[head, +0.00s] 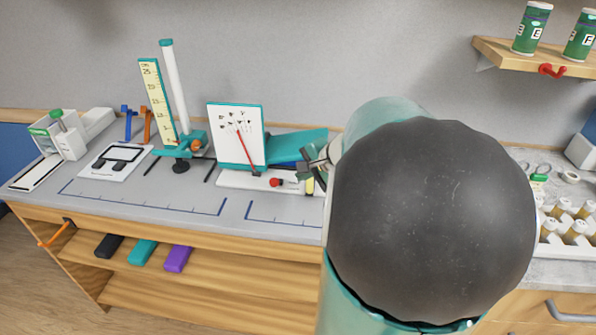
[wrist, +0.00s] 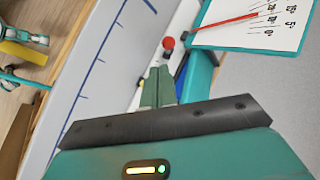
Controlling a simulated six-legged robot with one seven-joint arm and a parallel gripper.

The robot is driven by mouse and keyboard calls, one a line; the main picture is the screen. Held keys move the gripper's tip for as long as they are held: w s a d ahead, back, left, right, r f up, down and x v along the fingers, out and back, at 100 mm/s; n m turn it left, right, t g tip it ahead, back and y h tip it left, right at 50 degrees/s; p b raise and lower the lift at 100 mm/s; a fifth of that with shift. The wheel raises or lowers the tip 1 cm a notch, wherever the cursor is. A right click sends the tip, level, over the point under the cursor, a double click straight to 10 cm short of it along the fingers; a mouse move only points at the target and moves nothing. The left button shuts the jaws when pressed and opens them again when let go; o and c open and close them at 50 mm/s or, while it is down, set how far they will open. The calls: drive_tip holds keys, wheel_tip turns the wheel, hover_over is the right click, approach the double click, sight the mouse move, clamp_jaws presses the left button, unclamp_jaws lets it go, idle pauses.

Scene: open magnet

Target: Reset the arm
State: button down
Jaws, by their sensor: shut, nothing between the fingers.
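My gripper (wrist: 158,88) shows in the wrist view with its two greenish fingers together, shut and empty. In the head view my gripper (head: 318,165) is beside the right end of the white base of a dial stand, partly hidden by my large dark arm joint. The dial stand has a white panel (head: 235,123) with a red needle and a red knob (head: 276,182) on its base. In the wrist view the red knob (wrist: 168,43) is just beyond the fingertips, and the panel (wrist: 270,20) is at the upper right. I cannot tell whether the fingers touch the stand.
A tall tube stand with a yellow scale (head: 157,100) is left of the dial panel. A green and white device (head: 58,135) is at the far left. A rack of vials (head: 572,225) is at the right. Green jars (head: 531,28) stand on a wall shelf. The front bench strip is clear.

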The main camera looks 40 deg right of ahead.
drive_tip(key=a+r+n+g+y, duration=0.1)
drive_tip(key=a+r+n+g, duration=0.15)
drive_tip(key=a+n, duration=1)
drive_tip(key=s+a+r+n+h, duration=0.1)
drive_tip(key=s+a+n, duration=0.1)
drive_tip(key=s+a, duration=0.3)
drive_tip(key=s+a+r+n, duration=0.1)
drive_tip(key=s+a+n, duration=0.2)
drive_tip(key=a, duration=0.8)
drive_tip(key=shift+s+a+r+h, duration=0.15)
drive_tip(key=shift+s+a+h, duration=0.2)
drive_tip(key=shift+s, duration=0.6)
drive_tip(key=shift+d+g, duration=0.1)
drive_tip(key=shift+g, duration=0.15)
